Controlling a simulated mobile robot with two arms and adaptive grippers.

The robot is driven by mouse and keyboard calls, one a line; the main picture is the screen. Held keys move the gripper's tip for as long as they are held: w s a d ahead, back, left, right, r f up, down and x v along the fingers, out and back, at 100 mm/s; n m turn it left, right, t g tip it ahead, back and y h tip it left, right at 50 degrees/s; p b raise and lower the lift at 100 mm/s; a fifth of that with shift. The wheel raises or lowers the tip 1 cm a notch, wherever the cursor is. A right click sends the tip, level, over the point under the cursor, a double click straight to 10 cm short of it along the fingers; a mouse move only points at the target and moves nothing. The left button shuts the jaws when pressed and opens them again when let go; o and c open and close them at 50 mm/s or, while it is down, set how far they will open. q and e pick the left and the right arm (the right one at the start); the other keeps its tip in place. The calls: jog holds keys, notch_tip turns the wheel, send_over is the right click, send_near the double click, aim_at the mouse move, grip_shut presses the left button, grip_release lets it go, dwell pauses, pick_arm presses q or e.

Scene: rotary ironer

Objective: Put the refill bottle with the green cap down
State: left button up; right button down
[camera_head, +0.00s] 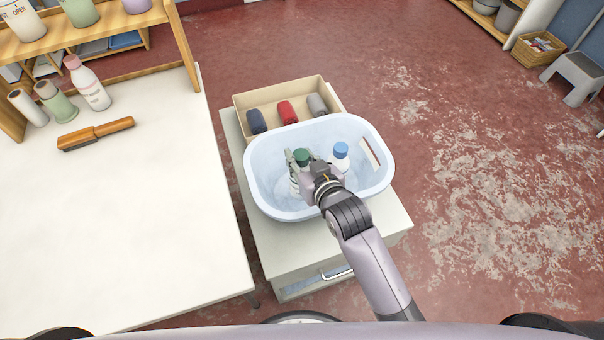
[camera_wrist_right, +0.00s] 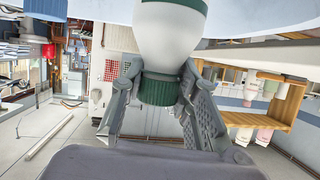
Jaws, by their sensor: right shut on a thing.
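The refill bottle with the green cap (camera_head: 302,156) is inside a pale blue oval tub (camera_head: 262,204). My right gripper (camera_head: 301,167) reaches into the tub and is shut on this bottle. In the right wrist view the white bottle (camera_wrist_right: 168,30) and its green cap (camera_wrist_right: 158,89) sit between the two fingers of my right gripper (camera_wrist_right: 160,100). The gripper and wrist hide part of the bottle in the head view, and I cannot tell whether its base touches the tub floor. My left gripper does not show.
A bottle with a blue cap (camera_head: 341,152) stands in the tub, right of my gripper. The tub is on a cabinet (camera_head: 374,224), before a box (camera_head: 247,96) with rolled cloths. The white table (camera_head: 120,220) at left is mostly clear, with a wooden-handled tool (camera_head: 95,133) and several bottles behind.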

jog(key=shift+f, duration=0.9)
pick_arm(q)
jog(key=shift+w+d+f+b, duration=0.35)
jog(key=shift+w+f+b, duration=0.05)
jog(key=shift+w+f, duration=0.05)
pick_arm(e)
jog(key=shift+f, duration=2.1)
jog(key=c, duration=1.2)
grip_release()
jog(key=shift+f, duration=0.1)
jog(key=shift+c, duration=0.2)
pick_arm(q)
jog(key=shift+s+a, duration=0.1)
pick_arm(e)
jog(key=shift+s, duration=0.15)
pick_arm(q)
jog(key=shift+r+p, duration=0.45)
pick_arm(e)
jog(key=v, duration=1.1)
jog(key=shift+s+r, duration=0.25)
jog(key=shift+r, duration=0.15)
